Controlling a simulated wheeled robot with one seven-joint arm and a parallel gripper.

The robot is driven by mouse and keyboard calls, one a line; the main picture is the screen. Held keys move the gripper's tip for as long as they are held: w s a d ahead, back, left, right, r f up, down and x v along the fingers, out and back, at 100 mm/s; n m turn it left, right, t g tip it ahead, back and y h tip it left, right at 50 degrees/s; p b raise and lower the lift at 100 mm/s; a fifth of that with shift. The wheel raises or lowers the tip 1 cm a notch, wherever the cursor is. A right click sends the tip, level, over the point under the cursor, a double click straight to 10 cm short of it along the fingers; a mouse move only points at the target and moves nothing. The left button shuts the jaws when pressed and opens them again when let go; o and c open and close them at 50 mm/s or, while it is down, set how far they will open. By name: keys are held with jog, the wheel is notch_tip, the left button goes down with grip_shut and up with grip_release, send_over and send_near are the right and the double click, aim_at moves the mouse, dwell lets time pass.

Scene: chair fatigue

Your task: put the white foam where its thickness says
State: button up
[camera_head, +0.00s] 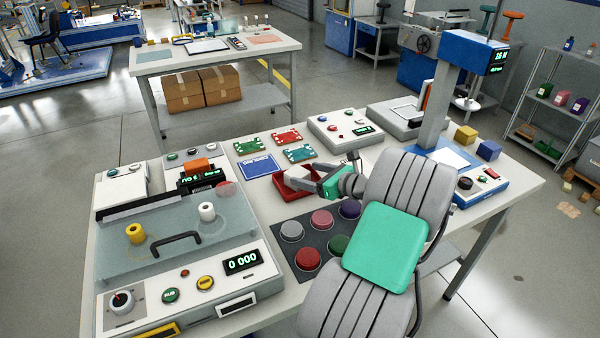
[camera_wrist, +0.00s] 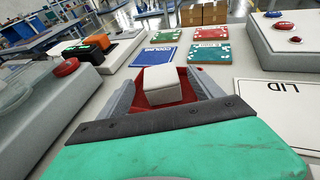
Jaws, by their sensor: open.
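The white foam (camera_head: 297,172) is a small pale block in a red tray (camera_head: 282,189) on the workbench. In the wrist view the foam (camera_wrist: 162,85) sits inside the red tray (camera_wrist: 150,111), between my two fingers and a little ahead of them. My gripper (camera_head: 317,178) reaches in from the right at the tray. In the wrist view my gripper (camera_wrist: 162,80) is open, with visible gaps between the fingers and the foam. Whether the foam touches the tray floor is partly hidden.
A blue card (camera_head: 259,166) and several red and green boards (camera_head: 286,136) lie behind the tray. A dark mat with coloured round pads (camera_head: 322,218) lies in front. A glass-covered machine (camera_head: 115,262) with a 0 000 display stands left. A sheet marked LID (camera_wrist: 278,112) lies right.

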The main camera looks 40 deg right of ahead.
jog(key=v, duration=0.7)
jog(key=shift+s+r, duration=0.1)
jog(key=shift+s, duration=0.05)
